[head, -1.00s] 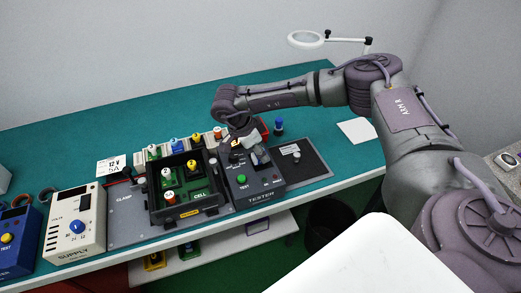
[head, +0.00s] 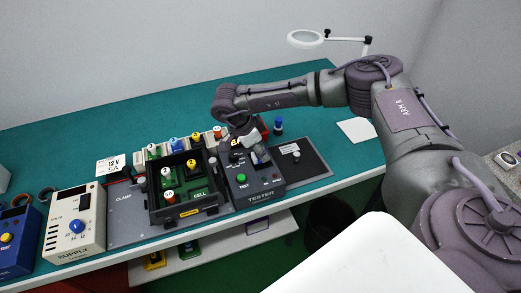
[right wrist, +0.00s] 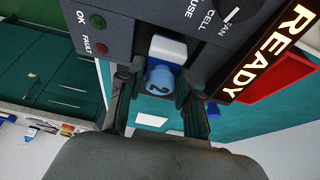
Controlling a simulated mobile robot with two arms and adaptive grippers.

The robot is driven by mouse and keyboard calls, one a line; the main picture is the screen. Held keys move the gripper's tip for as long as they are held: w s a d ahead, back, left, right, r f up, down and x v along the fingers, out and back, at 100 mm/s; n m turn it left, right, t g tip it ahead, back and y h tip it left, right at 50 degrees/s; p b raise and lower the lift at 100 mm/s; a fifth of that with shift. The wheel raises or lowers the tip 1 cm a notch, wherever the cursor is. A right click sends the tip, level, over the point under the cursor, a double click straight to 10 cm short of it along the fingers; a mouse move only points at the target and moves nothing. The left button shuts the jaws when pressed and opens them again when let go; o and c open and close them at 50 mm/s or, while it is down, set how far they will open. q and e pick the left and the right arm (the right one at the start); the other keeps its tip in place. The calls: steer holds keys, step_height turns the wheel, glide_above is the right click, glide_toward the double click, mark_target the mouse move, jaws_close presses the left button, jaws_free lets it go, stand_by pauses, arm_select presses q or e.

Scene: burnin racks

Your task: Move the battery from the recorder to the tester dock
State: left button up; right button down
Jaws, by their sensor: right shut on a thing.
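The tester (head: 262,192) is a dark box with a green TEST button at the front of the table. My right gripper (head: 259,157) is over its top. In the right wrist view the right gripper (right wrist: 157,98) is shut on the battery (right wrist: 160,80), whose blue end is marked 2. A white and blue part (right wrist: 167,50) lies just beyond that end, against the dark panel with OK and FAULT lamps. I cannot tell how deep the battery sits in the dock. In the head view the gripper hides the battery. I cannot make out a recorder. My left gripper is out of view.
A black open box (head: 188,213) marked CELL, with several coloured caps, stands left of the tester. A dark grey plate (head: 310,165) lies to the right. A beige supply (head: 75,228) stands further left. The teal table (head: 80,148) is clear behind. A lit READY sign (right wrist: 270,52) is close by.

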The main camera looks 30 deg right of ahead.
steer(key=shift+f+b, duration=0.45)
steer(key=shift+f, duration=0.05)
stand_by(1.0)
steer(key=c, duration=0.7)
jaws_free()
steer(key=shift+r, duration=0.1)
steer(key=shift+r+p, duration=1.65)
steer(key=shift+r, duration=0.75)
steer(key=shift+r+p, duration=1.3)
steer(key=shift+r, duration=0.75)
